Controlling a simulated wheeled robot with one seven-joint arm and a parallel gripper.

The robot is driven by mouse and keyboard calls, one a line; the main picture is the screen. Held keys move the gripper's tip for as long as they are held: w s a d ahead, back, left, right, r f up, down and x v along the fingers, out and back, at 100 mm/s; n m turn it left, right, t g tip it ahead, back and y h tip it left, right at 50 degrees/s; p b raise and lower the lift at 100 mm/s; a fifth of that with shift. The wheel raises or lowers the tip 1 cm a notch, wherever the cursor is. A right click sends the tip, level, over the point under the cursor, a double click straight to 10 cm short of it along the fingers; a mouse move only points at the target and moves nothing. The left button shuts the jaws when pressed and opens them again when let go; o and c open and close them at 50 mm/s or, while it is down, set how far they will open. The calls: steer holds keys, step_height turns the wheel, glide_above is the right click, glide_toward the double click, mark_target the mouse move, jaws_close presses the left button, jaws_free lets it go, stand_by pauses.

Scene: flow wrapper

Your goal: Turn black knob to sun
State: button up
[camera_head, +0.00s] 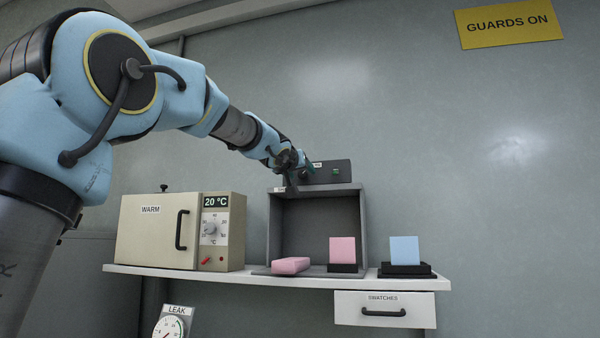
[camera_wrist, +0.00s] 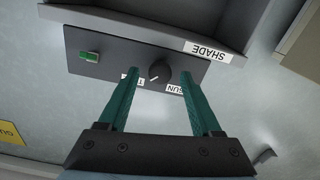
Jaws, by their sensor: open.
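The black knob (camera_wrist: 161,72) sits on a dark control panel (camera_head: 340,172) on top of the grey box. Its white pointer mark is toward the lower left in the wrist view, whose lettering is upside down. A SUN label (camera_wrist: 176,90) lies below right of the knob, partly hidden by a finger. Another label (camera_wrist: 131,74) at its left is mostly hidden. My gripper (camera_wrist: 160,79) is open, its green fingertips on either side of the knob with gaps showing. In the head view my gripper (camera_head: 301,167) is at the panel's left end and largely covers the knob.
A green switch (camera_wrist: 90,57) is on the panel; a SHADE label (camera_wrist: 207,50) is on the box edge. The open grey box (camera_head: 363,230) stands on a shelf (camera_head: 200,277) with a WARM oven (camera_head: 150,235), pink blocks (camera_head: 342,250) and a blue block (camera_head: 404,249).

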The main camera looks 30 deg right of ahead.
steer(key=shift+c, duration=0.4)
jaws_close()
steer(key=shift+f, duration=0.1)
steer(key=n+b, duration=0.3)
steer(key=n, duration=0.1)
steer(key=shift+f, duration=0.15)
steer(key=n+b, duration=0.3)
steer(key=n, duration=0.2)
steer(key=n+b, duration=0.1)
steer(key=n, duration=0.3)
steer(key=shift+n, duration=0.3)
steer(key=shift+w+a+n, duration=0.1)
steer(key=shift+n, duration=2.1)
